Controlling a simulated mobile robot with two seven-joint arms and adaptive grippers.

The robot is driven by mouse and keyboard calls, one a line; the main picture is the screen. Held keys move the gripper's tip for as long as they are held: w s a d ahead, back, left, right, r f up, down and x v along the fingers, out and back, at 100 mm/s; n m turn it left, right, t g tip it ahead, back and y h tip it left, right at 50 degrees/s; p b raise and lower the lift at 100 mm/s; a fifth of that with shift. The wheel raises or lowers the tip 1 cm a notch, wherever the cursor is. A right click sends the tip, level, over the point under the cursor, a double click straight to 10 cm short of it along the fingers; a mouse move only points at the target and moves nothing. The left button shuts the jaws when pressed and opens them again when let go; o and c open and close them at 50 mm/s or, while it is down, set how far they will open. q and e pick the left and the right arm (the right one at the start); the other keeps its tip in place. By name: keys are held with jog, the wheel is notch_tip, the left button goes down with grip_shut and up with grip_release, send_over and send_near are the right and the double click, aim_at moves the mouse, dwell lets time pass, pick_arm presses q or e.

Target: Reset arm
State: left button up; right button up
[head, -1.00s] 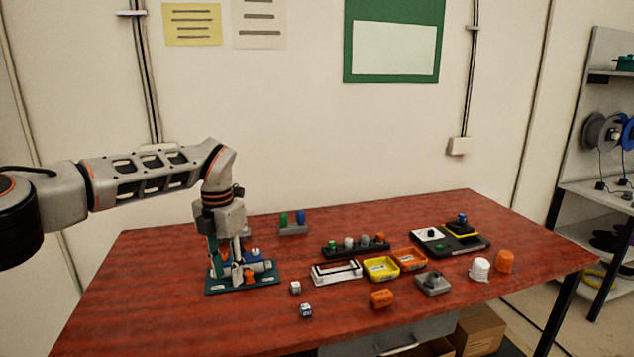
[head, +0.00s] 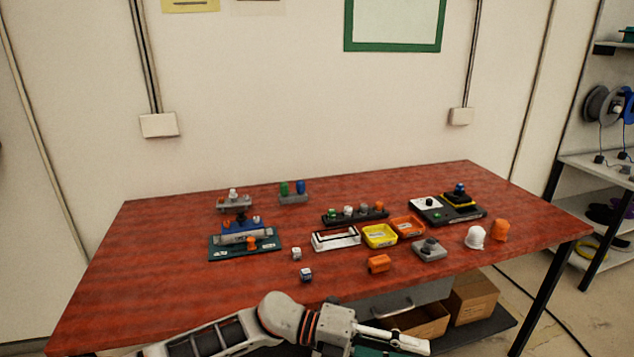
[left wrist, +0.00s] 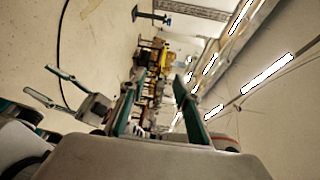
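My left gripper (head: 412,348) is at the bottom edge of the head view, in front of the table and clear of the things on it; its lower part is cut off. In the left wrist view its two teal fingers (left wrist: 160,78) stand apart with nothing between them. Another gripper, my right one (left wrist: 40,82), shows at the left of the left wrist view with its fingers spread and empty. It is not in the head view. The teal board (head: 225,252) with a blue and grey fixture (head: 245,236) stands on the table's left side.
The red table (head: 150,290) holds small cubes (head: 306,275), a yellow bin (head: 380,236), an orange bin (head: 407,227), a white tray (head: 336,239), an orange cylinder (head: 378,264), a grey block (head: 429,250), and white (head: 475,238) and orange (head: 501,230) caps. The table's front left is bare.

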pick_arm(q)
jog(key=w+a+f+n+t+y, duration=0.2)
jog(key=w+a+f+n+t, duration=0.15)
jog(key=a+n+t, duration=0.7)
jog(key=w+a+f+n+t+y, duration=0.2)
jog(key=a+f+n+t, duration=0.2)
jog(key=n+t, duration=0.75)
jog(key=s+a+f+n+g+y, duration=0.3)
jog(key=s+a+f+n+y, duration=0.2)
jog(key=s+a+f, duration=0.3)
jog(key=s+a+f+n+g+y, duration=0.4)
jog(key=s+a+f+n, duration=0.3)
jog(key=a+f, duration=0.5)
jog(key=a+n, duration=0.1)
jog(key=a, duration=0.1)
jog(key=shift+s+a+y, duration=0.3)
jog(key=shift+s+y, duration=0.05)
jog(key=shift+y, duration=0.05)
